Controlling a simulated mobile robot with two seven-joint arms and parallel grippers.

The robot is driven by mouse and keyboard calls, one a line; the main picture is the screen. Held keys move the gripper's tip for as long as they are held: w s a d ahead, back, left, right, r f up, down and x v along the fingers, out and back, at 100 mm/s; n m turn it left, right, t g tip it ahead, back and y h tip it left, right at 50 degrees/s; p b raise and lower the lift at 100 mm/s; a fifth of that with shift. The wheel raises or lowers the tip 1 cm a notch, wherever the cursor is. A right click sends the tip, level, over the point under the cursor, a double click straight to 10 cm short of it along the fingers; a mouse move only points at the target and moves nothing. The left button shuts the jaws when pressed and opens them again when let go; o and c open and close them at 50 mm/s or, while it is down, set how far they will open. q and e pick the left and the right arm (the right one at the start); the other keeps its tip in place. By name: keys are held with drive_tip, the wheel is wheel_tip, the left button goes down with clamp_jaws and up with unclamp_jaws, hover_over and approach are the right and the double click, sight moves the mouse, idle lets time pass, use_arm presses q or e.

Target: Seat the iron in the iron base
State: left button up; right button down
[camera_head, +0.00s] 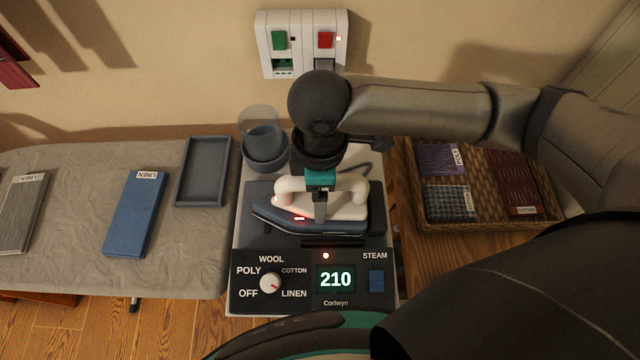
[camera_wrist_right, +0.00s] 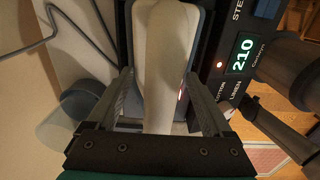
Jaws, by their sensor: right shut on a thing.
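The iron (camera_head: 345,205) has a white handle and a dark blue-grey soleplate, with its nose toward the left and a small red light on its side. My right gripper (camera_head: 320,205) is shut on its handle from above. In the right wrist view the white handle (camera_wrist_right: 168,60) lies between the fingers of that gripper (camera_wrist_right: 160,90). The iron is over the dark iron base (camera_head: 375,240), slightly askew to it; I cannot tell whether it touches. The gripper and iron hide much of the base. My left gripper is not in view.
The control panel (camera_head: 310,297) in front of the base reads 210, its dial (camera_head: 270,283) toward LINEN. A clear-topped water tank (camera_head: 264,145) stands at back left. Left are a grey tray (camera_head: 203,170) and a blue cloth (camera_head: 137,215); right is a wicker basket (camera_head: 450,228) with folded cloths.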

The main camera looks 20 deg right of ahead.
idle(0.8)
drive_tip(key=shift+c, duration=1)
unclamp_jaws()
drive_tip(key=shift+o, duration=1)
drive_tip(key=shift+f, duration=0.1)
wheel_tip(320, 180, up, 15)
drive_tip(key=p, duration=0.4)
drive_tip(key=shift+s, duration=0.1)
